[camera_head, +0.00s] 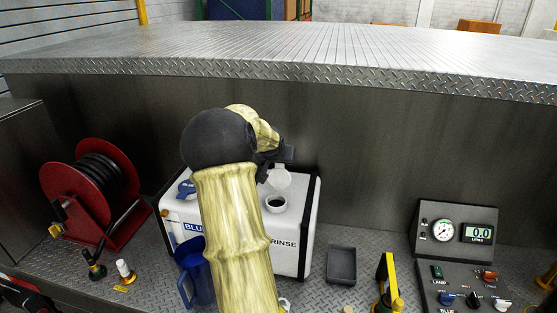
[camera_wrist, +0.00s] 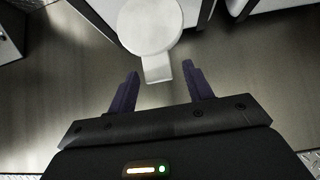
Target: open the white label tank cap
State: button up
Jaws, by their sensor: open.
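The white tank (camera_head: 297,215) marked RINSE stands at the centre of the deck, partly hidden by my arm. Its round filler neck (camera_head: 275,203) shows a dark, uncovered opening. The white cap (camera_head: 279,180) stands raised behind the neck, seemingly on a hinge. In the wrist view the round white cap (camera_wrist: 150,24) lies just beyond my fingers, its tab pointing between the tips. My gripper (camera_wrist: 160,76) is open and holds nothing. It also shows in the head view (camera_head: 270,168) close behind the cap; contact cannot be told.
A blue cap (camera_head: 187,188) sits on the left part of the tank top, marked BLUE. A blue jug (camera_head: 197,275) stands in front. A red hose reel (camera_head: 90,190) is left; a grey tray (camera_head: 342,265) and control panel (camera_head: 462,250) are right. A metal wall rises behind.

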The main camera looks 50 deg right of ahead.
jog(key=b+v, duration=0.3)
jog(key=v, duration=1.4)
jog(key=shift+a, duration=0.25)
jog(key=shift+w, duration=0.1)
